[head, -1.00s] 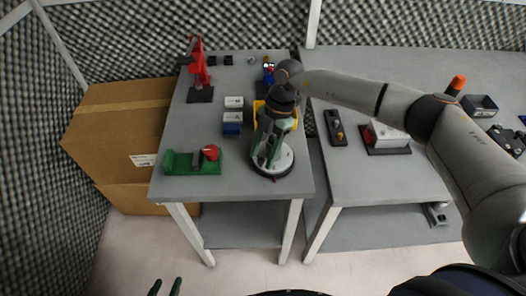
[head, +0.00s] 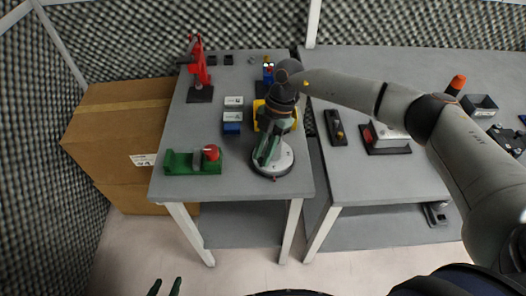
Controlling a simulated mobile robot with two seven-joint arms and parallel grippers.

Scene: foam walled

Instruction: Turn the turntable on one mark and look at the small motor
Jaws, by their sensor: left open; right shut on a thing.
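The turntable (head: 284,165) is a pale round disc on a dark base, at the front right of the left grey table. My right gripper (head: 264,160) reaches down over it from above, with its fingers shut at the disc. It covers the left and middle of the disc, and the exact grip point is hidden. I cannot make out the small motor. My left gripper (head: 165,287) shows only as two dark green fingertips at the bottom edge, apart and empty, well short of the table.
A green fixture with a red cylinder (head: 211,153) stands left of the turntable. Blue-and-white boxes (head: 232,122), a yellow part (head: 260,112) and a red press (head: 199,72) stand behind. A second table (head: 370,180) is at right, a cardboard box (head: 115,140) at left.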

